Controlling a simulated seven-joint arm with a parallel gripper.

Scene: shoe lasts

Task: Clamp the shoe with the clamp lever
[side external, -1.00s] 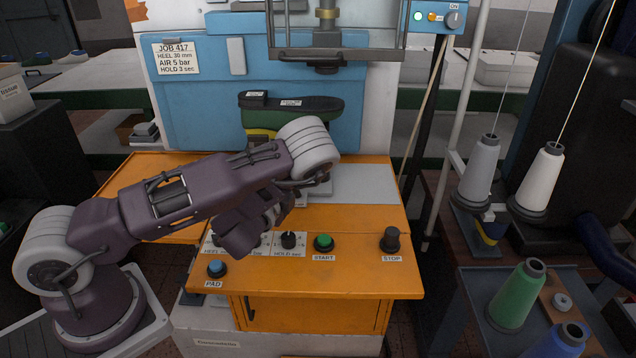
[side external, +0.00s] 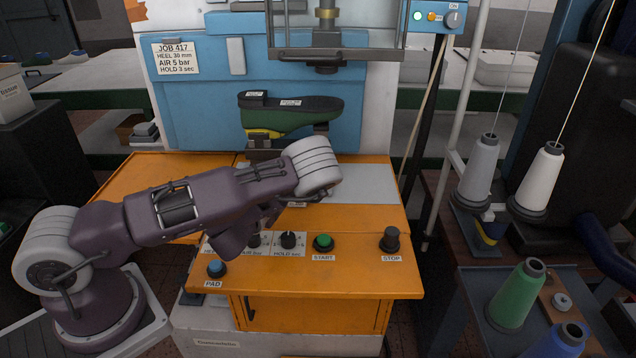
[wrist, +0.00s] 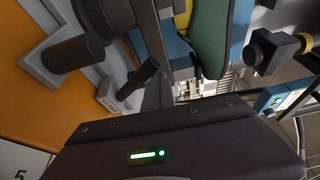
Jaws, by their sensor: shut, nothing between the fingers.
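The green shoe (side external: 300,116) with a yellow part lies sideways on a dark support below the press head. It also shows at the top of the wrist view (wrist: 212,35). A dark lever-like rod (wrist: 141,75) stands beside a small white label plate, perhaps the clamp lever; my arm hides that area in the side view. My gripper (wrist: 160,95) is shut and empty, with its dark housing across the bottom of the wrist view. Its fingertips are hard to make out, so I cannot tell whether they touch the rod. In the side view my arm hides them.
The orange bench (side external: 330,270) carries a green START button (side external: 323,242), a dark STOP knob (side external: 390,240), a blue PAD button (side external: 216,268) and dial knobs near my arm. The press head (side external: 325,50) hangs above the shoe. Thread cones (side external: 540,180) stand at right.

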